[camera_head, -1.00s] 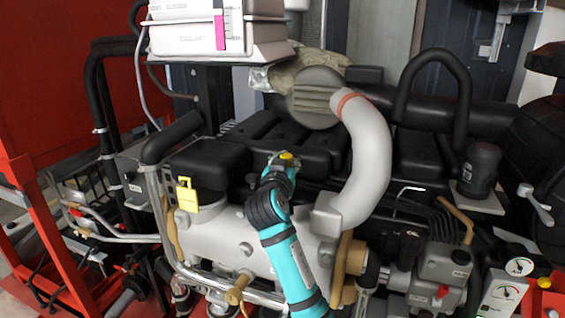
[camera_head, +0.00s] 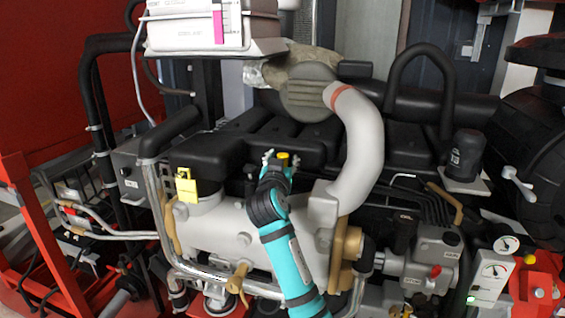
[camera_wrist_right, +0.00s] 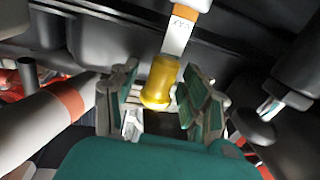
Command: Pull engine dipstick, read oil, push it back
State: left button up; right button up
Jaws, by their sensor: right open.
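A yellow cylindrical cap or handle (camera_wrist_right: 160,80), probably the dipstick's, stands between the fingers of my right gripper (camera_wrist_right: 160,102) in the wrist view. The fingers are spread, with gaps on both sides of it. A pale strip with dark lettering (camera_wrist_right: 178,33) shows just beyond it. In the head view the yellow cap (camera_head: 283,159) sits at the fingertips of my right gripper (camera_head: 276,165), in front of the black engine cover. I cannot tell how far the dipstick is seated. My left gripper is not in view.
A thick grey hose (camera_head: 365,150) curves close to the right of my gripper. A yellow tag-like piece (camera_head: 186,185) is at the left on the engine. A black cover (camera_head: 215,155) lies behind and left. A gauge panel (camera_head: 495,270) stands at the far right.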

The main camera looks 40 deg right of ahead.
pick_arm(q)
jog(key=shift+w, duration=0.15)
pick_arm(e)
jog(key=v, duration=1.2)
